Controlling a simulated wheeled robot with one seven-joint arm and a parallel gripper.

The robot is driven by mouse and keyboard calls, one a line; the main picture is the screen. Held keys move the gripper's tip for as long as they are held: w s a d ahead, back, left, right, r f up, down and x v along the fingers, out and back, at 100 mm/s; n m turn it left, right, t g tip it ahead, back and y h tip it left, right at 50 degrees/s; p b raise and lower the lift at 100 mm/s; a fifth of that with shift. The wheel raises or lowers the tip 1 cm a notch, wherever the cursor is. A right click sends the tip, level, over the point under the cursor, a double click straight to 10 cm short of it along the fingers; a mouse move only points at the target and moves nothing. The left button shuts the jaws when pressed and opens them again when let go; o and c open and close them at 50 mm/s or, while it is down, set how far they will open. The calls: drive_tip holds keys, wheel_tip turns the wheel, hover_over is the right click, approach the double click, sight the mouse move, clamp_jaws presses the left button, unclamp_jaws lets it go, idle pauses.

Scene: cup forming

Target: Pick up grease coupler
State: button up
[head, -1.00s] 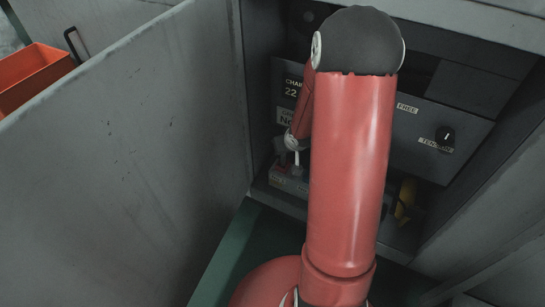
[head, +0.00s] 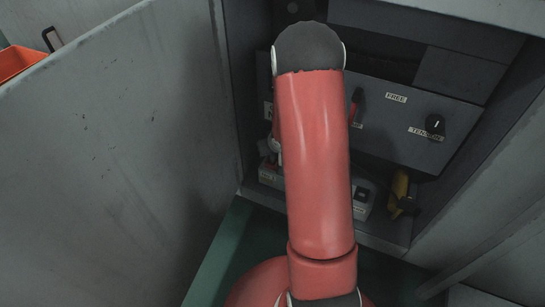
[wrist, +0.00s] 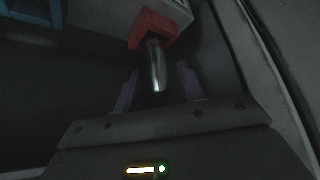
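In the wrist view a shiny metal cylinder (wrist: 156,66), which looks like the grease coupler, sticks out below a red holder (wrist: 152,27). My gripper (wrist: 158,76) is open, with one finger on each side of the cylinder. The cylinder's lower end lies between the fingers in the picture. I cannot tell whether either finger touches it. In the head view my red arm hides the gripper and the coupler.
A dark panel (head: 395,125) with a black knob (head: 435,124) and a red lever (head: 356,106) stands behind the arm. A yellow object (head: 399,187) sits low on the right. A grey wall (head: 110,150) rises on the left, with an orange bin (head: 18,62) beyond it.

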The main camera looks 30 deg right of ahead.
clamp_jaws()
